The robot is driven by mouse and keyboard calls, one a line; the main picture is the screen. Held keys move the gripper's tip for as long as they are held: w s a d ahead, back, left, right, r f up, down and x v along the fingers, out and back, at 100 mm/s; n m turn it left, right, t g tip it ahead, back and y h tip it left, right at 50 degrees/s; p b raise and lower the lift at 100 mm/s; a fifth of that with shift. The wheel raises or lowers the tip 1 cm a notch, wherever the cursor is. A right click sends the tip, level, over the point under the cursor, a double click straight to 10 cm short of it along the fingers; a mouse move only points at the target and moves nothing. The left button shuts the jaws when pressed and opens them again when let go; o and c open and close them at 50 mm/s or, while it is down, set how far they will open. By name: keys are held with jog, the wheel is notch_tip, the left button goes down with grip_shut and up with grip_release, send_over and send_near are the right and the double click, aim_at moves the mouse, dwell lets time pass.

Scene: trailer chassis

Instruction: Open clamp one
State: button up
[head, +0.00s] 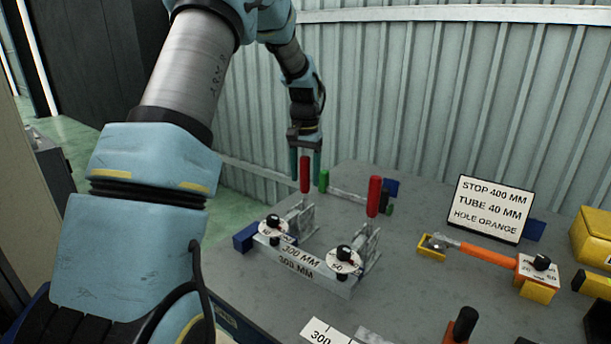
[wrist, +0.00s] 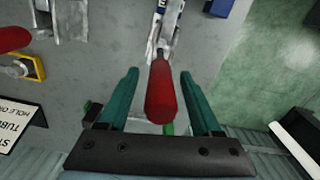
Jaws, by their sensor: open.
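Two toggle clamps with red handles stand on a fixture on the grey bench, both handles upright in the head view. The left clamp's red handle (head: 305,176) is under my gripper (head: 305,178), which points down with its teal fingers open. In the wrist view, this red handle (wrist: 161,92) lies between the open fingers (wrist: 160,76), with gaps on both sides. The right clamp's red handle (head: 374,196) stands apart from my gripper; a red handle (wrist: 13,39) also shows at the left of the wrist view. No number marking clamp one is readable.
The fixture's front block (head: 303,263) reads 300 MM, with round dials (head: 274,222) (head: 344,254) on it. A sign (head: 490,208) reads STOP 400 MM, TUBE 40 MM, HOLE ORANGE. An orange-handled tool (head: 487,253) lies right. A corrugated wall (head: 440,95) stands close behind.

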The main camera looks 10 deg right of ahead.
jog(key=shift+f, duration=0.75)
jog(key=shift+c, duration=0.4)
grip_shut()
dwell(0.5)
